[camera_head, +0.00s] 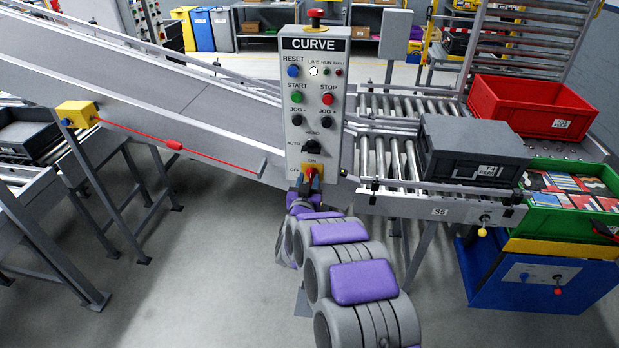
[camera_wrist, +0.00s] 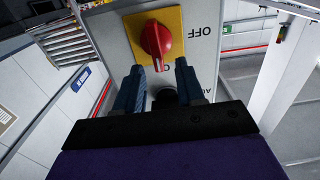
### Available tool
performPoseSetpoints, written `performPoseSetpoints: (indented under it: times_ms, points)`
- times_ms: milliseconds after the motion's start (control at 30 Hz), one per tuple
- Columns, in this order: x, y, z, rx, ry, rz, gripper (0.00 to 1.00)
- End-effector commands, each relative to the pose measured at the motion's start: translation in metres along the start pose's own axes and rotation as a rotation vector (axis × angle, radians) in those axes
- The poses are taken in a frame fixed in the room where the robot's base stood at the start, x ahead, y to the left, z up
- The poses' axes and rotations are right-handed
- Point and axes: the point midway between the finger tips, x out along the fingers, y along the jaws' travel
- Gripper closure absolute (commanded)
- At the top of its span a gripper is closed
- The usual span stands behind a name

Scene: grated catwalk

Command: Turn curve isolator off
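The curve isolator is a red rotary knob (camera_wrist: 155,40) on a yellow plate (camera_wrist: 176,22), low on the grey CURVE control panel (camera_head: 317,110). In the head view the knob (camera_head: 311,171) shows just above my gripper (camera_head: 311,185), with ON printed above it and OFF to its left. In the wrist view the panel appears upside down; the knob's handle points down, towards the partly hidden ON label, and OFF is at the right. My gripper (camera_wrist: 159,66) is open, its dark fingers apart and just short of the knob. I cannot tell whether they touch it.
Other buttons and a red emergency stop (camera_head: 316,14) are above on the panel. An inclined conveyor (camera_head: 130,75) lies left, with a red pull cord (camera_head: 215,156). A roller conveyor with a dark grey crate (camera_head: 470,150) lies right, near a red crate (camera_head: 530,105).

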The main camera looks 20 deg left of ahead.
Motion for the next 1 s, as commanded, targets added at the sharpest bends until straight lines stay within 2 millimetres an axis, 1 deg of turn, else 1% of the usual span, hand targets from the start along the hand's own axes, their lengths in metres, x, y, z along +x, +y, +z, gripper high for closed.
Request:
performPoseSetpoints:
  times_ms: [100, 300, 700, 1000]
  points:
    - [0.013, 0.0, 0.002, 0.0, 0.0, 0.001, 0.62]
    - [0.027, 0.001, 0.001, 0.0, -0.001, 0.001, 0.62]
    - [0.03, 0.001, 0.0, 0.0, -0.001, 0.001, 0.63]
    - [0.03, 0.001, 0.0, 0.0, -0.001, 0.001, 0.91]
